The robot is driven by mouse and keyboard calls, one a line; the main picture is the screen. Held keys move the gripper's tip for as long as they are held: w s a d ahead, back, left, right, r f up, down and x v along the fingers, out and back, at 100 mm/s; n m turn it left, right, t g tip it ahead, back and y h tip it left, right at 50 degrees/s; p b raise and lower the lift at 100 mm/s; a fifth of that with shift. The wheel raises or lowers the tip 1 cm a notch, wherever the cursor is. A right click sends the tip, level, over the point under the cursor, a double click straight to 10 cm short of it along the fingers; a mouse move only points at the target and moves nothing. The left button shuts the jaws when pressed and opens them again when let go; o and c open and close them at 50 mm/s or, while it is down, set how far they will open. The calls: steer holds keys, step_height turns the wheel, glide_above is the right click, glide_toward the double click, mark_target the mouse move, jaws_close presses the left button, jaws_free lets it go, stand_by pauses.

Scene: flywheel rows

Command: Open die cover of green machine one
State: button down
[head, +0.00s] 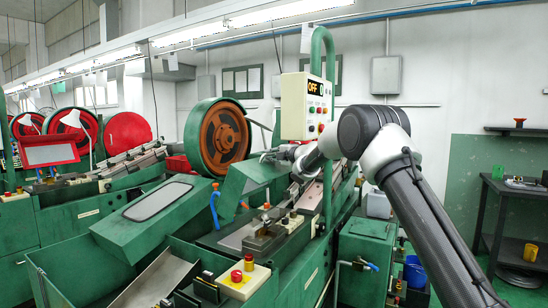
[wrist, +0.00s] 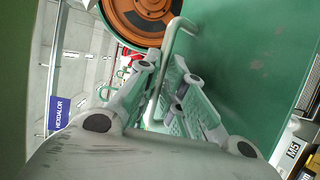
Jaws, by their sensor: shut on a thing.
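The green die cover (head: 250,175) of the near green machine sits tilted beside the flywheel, above the machine's metal bed. In the wrist view its green panel (wrist: 240,60) fills the upper right. A pale bent bar handle (wrist: 166,38) runs along the panel's left side. My gripper (wrist: 168,68) is shut on this handle, with its fingers on either side of it. In the head view my gripper (head: 271,157) reaches in from the right at the cover's upper edge. The grip itself is too small to make out there.
The orange and green flywheel (head: 224,138) stands just behind the cover. A control box (head: 306,106) reading OFF hangs from a green post (head: 328,80) close to my arm. A button box (head: 243,281) is in front. A green cabinet (head: 367,255) stands below my arm.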

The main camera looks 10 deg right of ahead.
steer(key=shift+r, duration=0.35)
steer(key=c, duration=1.7)
jaws_free()
steer(key=shift+d, duration=0.1)
steer(key=shift+f, duration=0.15)
steer(key=shift+s, duration=0.1)
steer(key=v, duration=1.2)
